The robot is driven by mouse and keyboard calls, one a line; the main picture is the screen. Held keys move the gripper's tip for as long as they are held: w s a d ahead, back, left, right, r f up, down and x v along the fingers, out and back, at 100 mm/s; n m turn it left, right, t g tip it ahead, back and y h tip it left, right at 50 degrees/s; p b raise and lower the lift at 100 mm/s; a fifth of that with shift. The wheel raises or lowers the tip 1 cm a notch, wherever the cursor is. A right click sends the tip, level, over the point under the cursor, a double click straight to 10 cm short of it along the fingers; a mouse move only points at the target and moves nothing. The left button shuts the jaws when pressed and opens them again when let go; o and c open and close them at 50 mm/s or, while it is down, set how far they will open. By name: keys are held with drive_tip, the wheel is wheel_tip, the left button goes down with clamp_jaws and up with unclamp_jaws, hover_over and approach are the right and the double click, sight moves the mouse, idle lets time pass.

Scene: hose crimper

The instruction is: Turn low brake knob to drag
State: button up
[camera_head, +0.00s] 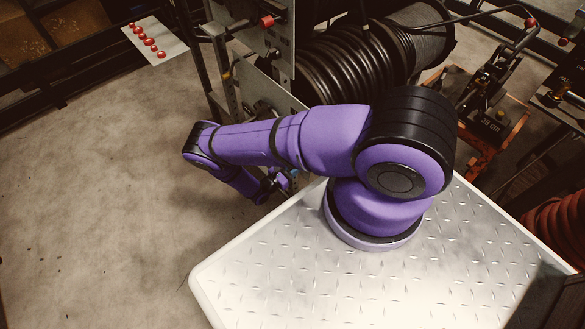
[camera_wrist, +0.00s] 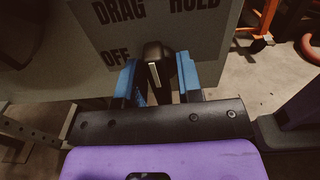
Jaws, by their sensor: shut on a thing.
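The low brake knob (camera_wrist: 155,55) is black with a pale pointer line on its front. It sits on a grey panel (camera_wrist: 205,50) marked DRAG (camera_wrist: 119,10), HOLD (camera_wrist: 194,4) and OFF (camera_wrist: 116,57). In the wrist view my gripper (camera_wrist: 158,80) has one blue finger on each side of the knob and is shut on it. The pointer line looks near upright in the picture; which mark it points to I cannot tell. In the head view my gripper (camera_head: 275,182) is low beside the machine frame, mostly behind my arm, and the knob is hidden.
A reel of black hose (camera_head: 350,65) stands behind my arm. A red knob (camera_head: 267,21) is on the upper panel. A white sheet with several red buttons (camera_head: 150,42) lies at upper left. The concrete floor (camera_head: 90,180) at left is clear.

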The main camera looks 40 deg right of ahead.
drive_tip(key=n, duration=0.5)
drive_tip(key=shift+n, duration=0.3)
drive_tip(key=shift+a, duration=0.1)
idle(0.3)
drive_tip(key=o, duration=0.6)
drive_tip(key=a, duration=1)
drive_tip(key=shift+s+a, duration=0.15)
drive_tip(key=shift+a, duration=0.25)
